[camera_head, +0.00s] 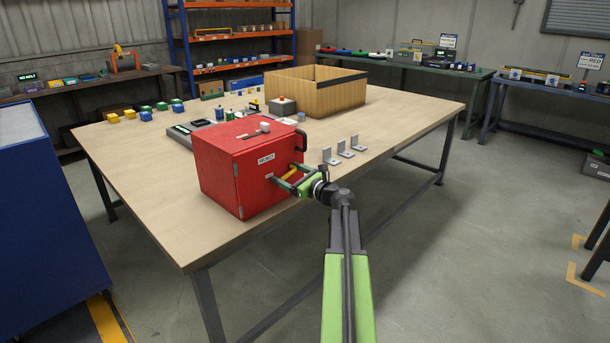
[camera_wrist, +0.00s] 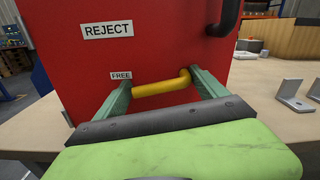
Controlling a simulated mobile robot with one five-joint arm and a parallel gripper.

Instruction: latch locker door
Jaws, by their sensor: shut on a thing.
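The red locker (camera_head: 222,170) stands on the near part of the wooden table, its door face marked with a REJECT label (camera_wrist: 107,30). A smaller FREE label (camera_wrist: 121,75) sits lower on the door, just above the left end of a yellow latch handle (camera_wrist: 160,88). The handle lies nearly level across the door. My gripper (camera_head: 287,177) reaches the door from the right in the head view and is shut on the yellow handle, with one green finger at each end of it in the wrist view. The door looks closed against the locker body.
A black bar handle (camera_wrist: 226,16) is fixed at the door's upper right. Several grey metal brackets (camera_head: 345,149) stand on the table right of the locker. A wooden crate (camera_head: 315,92), a grey tray and small coloured parts are behind it.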

